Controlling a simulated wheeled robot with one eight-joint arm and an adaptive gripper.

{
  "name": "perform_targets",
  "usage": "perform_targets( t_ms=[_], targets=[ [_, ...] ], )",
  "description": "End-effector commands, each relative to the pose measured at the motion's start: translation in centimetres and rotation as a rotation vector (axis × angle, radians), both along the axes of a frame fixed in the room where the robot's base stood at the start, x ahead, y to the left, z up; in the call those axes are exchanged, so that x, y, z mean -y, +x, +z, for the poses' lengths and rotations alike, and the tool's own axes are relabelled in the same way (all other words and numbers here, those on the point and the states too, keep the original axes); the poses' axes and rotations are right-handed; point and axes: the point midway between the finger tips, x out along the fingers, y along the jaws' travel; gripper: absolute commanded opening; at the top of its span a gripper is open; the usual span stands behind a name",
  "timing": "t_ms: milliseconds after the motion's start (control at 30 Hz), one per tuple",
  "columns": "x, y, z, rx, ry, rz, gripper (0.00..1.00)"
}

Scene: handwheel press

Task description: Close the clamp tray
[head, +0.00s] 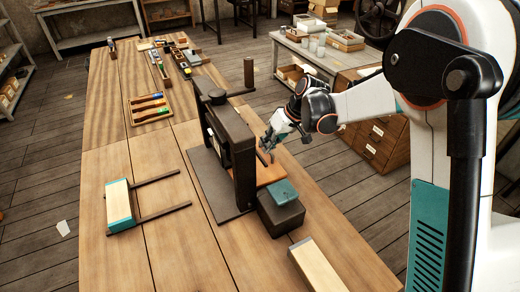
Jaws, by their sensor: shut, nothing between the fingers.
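A dark handwheel press (217,125) stands upright on a dark base plate (207,178) in the middle of the long wooden table. An orange-brown slab (269,176) juts out of its right side and looks like the clamp tray; its inner part is hidden behind the press frame. My gripper (267,153) is shut and empty, just behind and above the slab, to the right of the press. I cannot tell whether the fingertips touch the slab. A dark block with a teal top (284,192) sits in front of the slab.
A cream block with teal edges (119,204) and two dark rails lies on the table at left. Another cream block (328,266) lies near the front. Organiser trays (149,108) with tools are at the back. A side bench (303,58) stands beyond my arm. The table's front left is clear.

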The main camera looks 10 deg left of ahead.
Motion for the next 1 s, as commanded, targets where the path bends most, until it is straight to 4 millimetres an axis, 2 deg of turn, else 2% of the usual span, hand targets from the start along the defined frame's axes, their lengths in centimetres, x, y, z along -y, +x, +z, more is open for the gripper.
perform_targets(
  t_ms=[33,167,267,400,500,633,767,1000],
  targets=[
    [0.2,-0.1,0.6,0.000,0.000,0.000,0.00],
    [0.9,0.3,1.0,0.000,0.003,-0.001,0.00],
    [2.7,2.4,0.4,-0.004,0.018,0.001,0.00],
    [7.0,7.1,-1.1,-0.005,0.067,0.016,0.00],
    [10.0,9.6,-1.9,-0.001,0.101,0.029,0.00],
    [12.5,11.4,-2.4,0.007,0.130,0.041,0.00],
    [12.6,11.8,-2.9,0.010,0.138,0.047,0.00],
    [10.3,11.9,-6.0,0.008,0.137,0.048,0.00]
  ],
)
